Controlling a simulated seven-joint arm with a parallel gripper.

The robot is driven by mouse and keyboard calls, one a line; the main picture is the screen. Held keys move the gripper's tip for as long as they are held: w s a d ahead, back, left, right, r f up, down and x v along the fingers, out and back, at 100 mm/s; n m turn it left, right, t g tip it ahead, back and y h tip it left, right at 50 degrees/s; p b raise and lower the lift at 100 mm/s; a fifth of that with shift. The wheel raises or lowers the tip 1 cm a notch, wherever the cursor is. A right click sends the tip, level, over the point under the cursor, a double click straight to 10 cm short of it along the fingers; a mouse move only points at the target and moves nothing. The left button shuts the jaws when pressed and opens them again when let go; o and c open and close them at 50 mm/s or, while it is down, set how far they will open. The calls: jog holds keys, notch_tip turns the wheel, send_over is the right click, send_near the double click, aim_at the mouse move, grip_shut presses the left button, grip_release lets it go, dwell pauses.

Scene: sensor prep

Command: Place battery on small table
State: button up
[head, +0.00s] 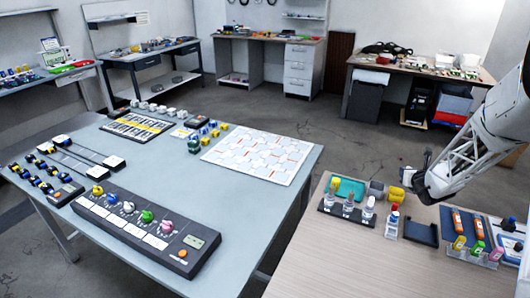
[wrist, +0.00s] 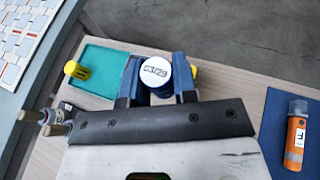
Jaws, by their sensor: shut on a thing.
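My gripper (wrist: 157,82) is shut on a round white-topped thing (wrist: 155,70) with dark print on its top. I cannot tell whether it is the battery. In the head view my gripper (head: 424,188) is above the wood-topped table (head: 340,262) at the right; the held thing is not clear there. An orange, battery-like cylinder (wrist: 296,135) with a grey end lies on a blue mat (wrist: 268,130) at the right of the wrist view. Two orange cylinders (head: 458,221) lie on the blue mat in the head view. Which table is the small one is unclear.
A teal tray (head: 348,189), a black rack with bottles (head: 350,211), yellow blocks (head: 396,194) and a dark tray (head: 421,231) crowd the wood-topped table. The larger blue-grey table (head: 235,210) holds panels and a tiled board (head: 262,152). The wood-topped table's front is clear.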

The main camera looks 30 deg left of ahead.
jog(key=s+a+n+g+y, duration=0.2)
jog(key=a+n+g+y, duration=0.3)
jog(key=a, duration=2.7)
jog(key=s+a+n+g+y, duration=0.15)
jog(key=s+a, duration=0.35)
jog(key=a, duration=0.5)
jog(key=s+a+n+g+y, duration=0.1)
jog(key=s+a+n+g, duration=0.2)
jog(key=a, duration=0.8)
jog(key=shift+t, duration=0.55)
jog(key=shift+s+a+f, duration=0.1)
jog(key=shift+s+f, duration=0.15)
jog(key=shift+f, duration=0.6)
jog(key=shift+s+a+f, duration=0.1)
jog(key=shift+s+f, duration=0.15)
jog(key=shift+f, duration=0.65)
jog(key=shift+s+a+f, duration=0.1)
jog(key=shift+s+f, duration=0.15)
jog(key=shift+f, duration=0.6)
jog(key=shift+w+a, duration=0.1)
jog(key=shift+w+a, duration=0.15)
jog(key=shift+w, duration=0.05)
send_over(259, 158)
jog(key=shift+s+d+f, duration=0.1)
jog(key=shift+d+f, duration=0.1)
jog(key=shift+f, duration=0.55)
